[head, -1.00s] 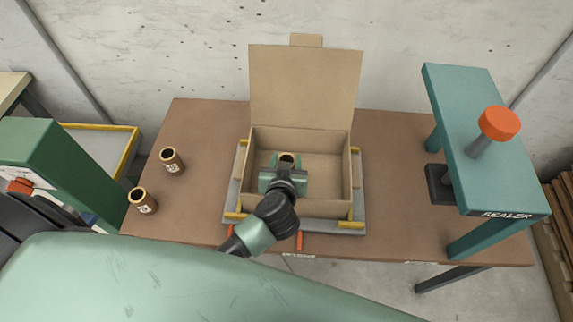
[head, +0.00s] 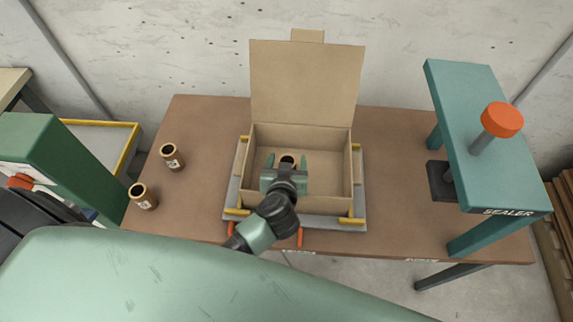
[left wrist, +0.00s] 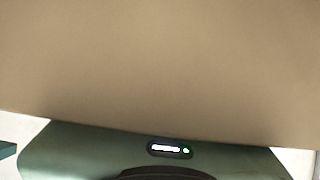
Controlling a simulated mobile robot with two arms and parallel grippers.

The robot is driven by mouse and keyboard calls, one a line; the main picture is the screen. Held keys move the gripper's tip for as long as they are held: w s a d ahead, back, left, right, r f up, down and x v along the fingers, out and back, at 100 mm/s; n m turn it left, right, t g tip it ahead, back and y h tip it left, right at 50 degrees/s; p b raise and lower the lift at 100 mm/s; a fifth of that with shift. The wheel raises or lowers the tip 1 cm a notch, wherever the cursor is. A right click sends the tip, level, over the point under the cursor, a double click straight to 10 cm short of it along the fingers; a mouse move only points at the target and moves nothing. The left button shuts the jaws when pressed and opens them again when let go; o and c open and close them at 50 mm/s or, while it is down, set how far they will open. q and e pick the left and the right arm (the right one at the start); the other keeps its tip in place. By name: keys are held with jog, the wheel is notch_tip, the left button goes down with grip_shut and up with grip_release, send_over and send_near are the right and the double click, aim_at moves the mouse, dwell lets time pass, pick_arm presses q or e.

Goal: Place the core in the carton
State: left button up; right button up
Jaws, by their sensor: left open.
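The open carton (head: 333,205) stands on the table with its lid raised at the back. A tan core (head: 287,160) with a dark hole is inside it, and its lower part is hidden by my gripper. My left gripper (head: 287,157) is open inside the carton, with one finger on each side of this core and gaps between. Brown cardboard (left wrist: 160,65) fills most of the left wrist view; the core does not show there. My right gripper is not in view.
The carton sits in a grey fixture (head: 233,196) with yellow corner pieces. A teal sealer (head: 470,130) with an orange knob stands at the right. The brown table (head: 395,190) is clear between carton and sealer. A yellow-rimmed tray (head: 128,150) lies at the left.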

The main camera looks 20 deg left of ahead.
pick_arm(q)
jog(key=v, duration=1.2)
jog(key=shift+r, duration=0.15)
dwell(0.8)
